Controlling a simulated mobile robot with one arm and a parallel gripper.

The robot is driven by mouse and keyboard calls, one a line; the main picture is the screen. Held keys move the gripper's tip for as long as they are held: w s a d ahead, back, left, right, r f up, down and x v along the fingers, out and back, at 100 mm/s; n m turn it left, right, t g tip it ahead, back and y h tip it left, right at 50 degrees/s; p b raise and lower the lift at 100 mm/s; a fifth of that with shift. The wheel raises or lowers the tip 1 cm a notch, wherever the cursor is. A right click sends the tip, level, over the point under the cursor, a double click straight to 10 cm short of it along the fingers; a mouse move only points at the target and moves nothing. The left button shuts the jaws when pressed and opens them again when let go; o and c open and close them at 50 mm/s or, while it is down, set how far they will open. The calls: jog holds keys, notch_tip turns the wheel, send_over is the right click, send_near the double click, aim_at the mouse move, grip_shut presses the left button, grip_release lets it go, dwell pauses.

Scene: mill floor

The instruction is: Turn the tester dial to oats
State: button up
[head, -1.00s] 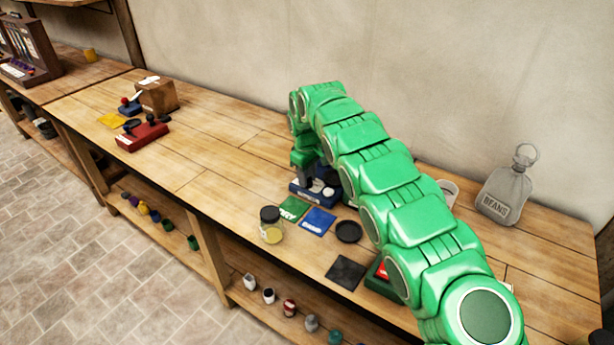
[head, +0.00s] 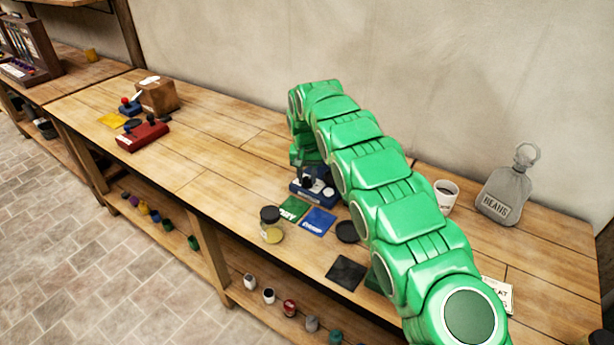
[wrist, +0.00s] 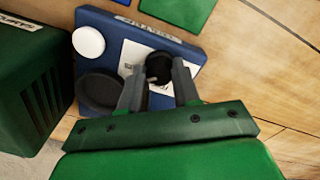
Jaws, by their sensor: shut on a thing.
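The blue tester (head: 312,186) stands on the bench under the end of my green arm. In the wrist view the tester (wrist: 120,25) shows a white round button (wrist: 88,42), a dark round cup (wrist: 98,92) and a black dial knob (wrist: 158,67) on a white plate with printed marks. My gripper (wrist: 160,82) is shut on the dial knob, one finger on each side. The marks on the plate are too small and partly covered, so I cannot tell where the dial points.
A dark green vented box (wrist: 32,85) stands close beside the tester. A green card (head: 293,208), a blue card (head: 318,222) and a jar (head: 271,225) lie in front of it.

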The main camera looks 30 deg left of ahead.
aim_at(306, 179)
jog(key=shift+m, duration=0.9)
jog(key=o, duration=1.1)
jog(key=shift+c, duration=0.2)
notch_tip(306, 179, up, 6)
jog(key=shift+a+r, duration=0.15)
jog(key=shift+r, duration=0.7)
